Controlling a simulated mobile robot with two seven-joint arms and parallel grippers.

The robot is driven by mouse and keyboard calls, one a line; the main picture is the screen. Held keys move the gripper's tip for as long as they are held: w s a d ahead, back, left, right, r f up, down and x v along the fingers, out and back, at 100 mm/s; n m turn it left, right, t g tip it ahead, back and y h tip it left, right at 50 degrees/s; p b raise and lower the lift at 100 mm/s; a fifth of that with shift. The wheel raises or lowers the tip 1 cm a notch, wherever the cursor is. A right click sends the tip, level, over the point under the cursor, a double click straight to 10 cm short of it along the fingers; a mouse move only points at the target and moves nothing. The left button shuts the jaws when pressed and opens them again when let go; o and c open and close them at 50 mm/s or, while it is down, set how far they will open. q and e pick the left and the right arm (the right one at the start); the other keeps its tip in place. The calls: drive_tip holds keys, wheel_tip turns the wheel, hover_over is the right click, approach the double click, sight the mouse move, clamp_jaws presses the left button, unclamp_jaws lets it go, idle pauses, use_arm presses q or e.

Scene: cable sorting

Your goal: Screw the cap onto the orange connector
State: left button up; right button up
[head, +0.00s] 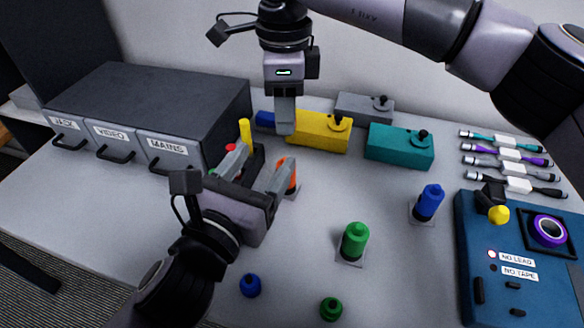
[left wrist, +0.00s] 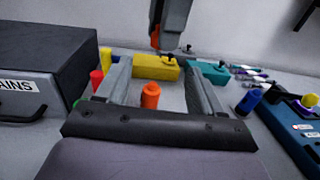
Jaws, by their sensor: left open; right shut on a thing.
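The orange connector (left wrist: 150,97) stands upright between the spread fingers of my left gripper (left wrist: 157,66), with a visible gap on each side. In the head view the connector (head: 292,178) is partly hidden behind one finger of my left gripper (head: 266,157), which is open. My right gripper (head: 285,130) points down above and behind the connector. It is shut on a small orange piece, which looks like the cap (left wrist: 155,38) and shows at its fingertips in the left wrist view. The cap is apart from the connector and hidden in the head view.
Green (head: 354,242) and blue (head: 428,203) connectors stand to the right. Blue (head: 250,286) and green (head: 331,308) caps lie in front. Yellow (head: 318,132) and teal (head: 400,146) boxes stand behind. A drawer cabinet (head: 150,100) is left; a blue tester panel (head: 490,290) is right.

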use_arm(q)
drive_tip(key=shift+s, duration=0.1)
use_arm(e)
drive_tip(key=shift+s, duration=0.1)
use_arm(q)
drive_tip(key=shift+f, duration=0.15)
wheel_tip(320, 180, down, 8)
drive_tip(key=shift+f, duration=0.1)
drive_tip(key=x, duration=0.7)
drive_tip(key=shift+w+r, duration=0.25)
drive_tip(key=shift+w, duration=0.05)
clamp_jaws()
use_arm(e)
drive_tip(key=shift+f, duration=2.45)
